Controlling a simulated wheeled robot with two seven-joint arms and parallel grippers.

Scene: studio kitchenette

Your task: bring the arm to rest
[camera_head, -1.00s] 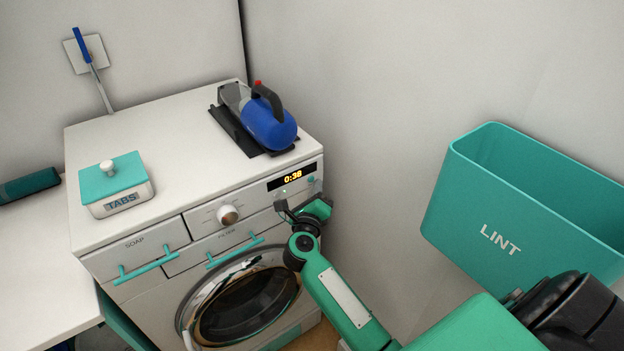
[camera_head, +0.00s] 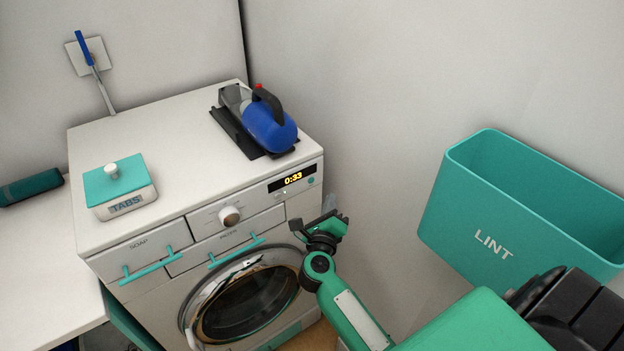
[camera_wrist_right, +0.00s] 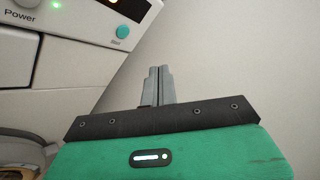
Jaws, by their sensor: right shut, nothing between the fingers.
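My right arm, green and black, comes in from the lower right in the head view. Its right gripper (camera_head: 322,217) is in front of the right part of the washing machine (camera_head: 150,200), below the display and apart from it as far as I can tell. In the right wrist view the two grey fingers (camera_wrist_right: 158,85) are closed together with nothing between them. The washing machine's door is shut and its display (camera_head: 291,179) reads 0:33. My left gripper is in neither view.
A teal LINT bin (camera_head: 495,240) is at the right by the wall. A blue handheld vacuum (camera_head: 268,128) and a TABS box (camera_head: 122,204) stand on the machine. The soap drawer (camera_head: 140,248) and filter flap look shut. A white counter (camera_head: 35,270) is at the left.

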